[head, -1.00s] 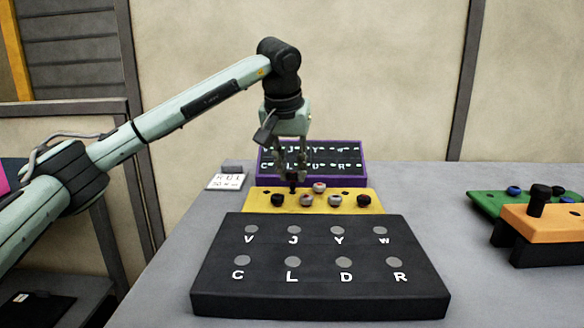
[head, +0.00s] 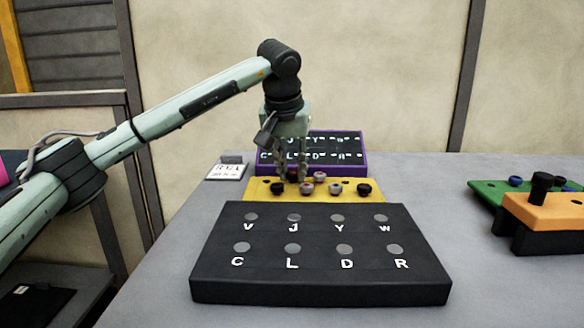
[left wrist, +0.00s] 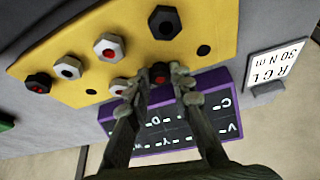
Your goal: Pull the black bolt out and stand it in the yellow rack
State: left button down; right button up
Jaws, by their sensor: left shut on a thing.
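The yellow rack (head: 262,194) lies behind the dark lettered board and carries several bolts; it also shows in the left wrist view (left wrist: 225,22). My left gripper (head: 292,179) points down at the rack's back left part. My right gripper is out of view.
The dark lettered board (head: 320,292) lies in front, a purple-edged lettered panel (head: 350,171) behind. Green (head: 487,196) and orange (head: 560,217) blocks stand at right. The grey table between is clear.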

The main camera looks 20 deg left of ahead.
pick_arm(q)
jog(key=c, duration=1.3)
grip_release()
jog(key=shift+o, duration=0.2)
jog(key=v, duration=1.2)
jog(key=shift+r, duration=0.1)
notch_tip(320, 180, up, 7)
jog(key=p, duration=0.4)
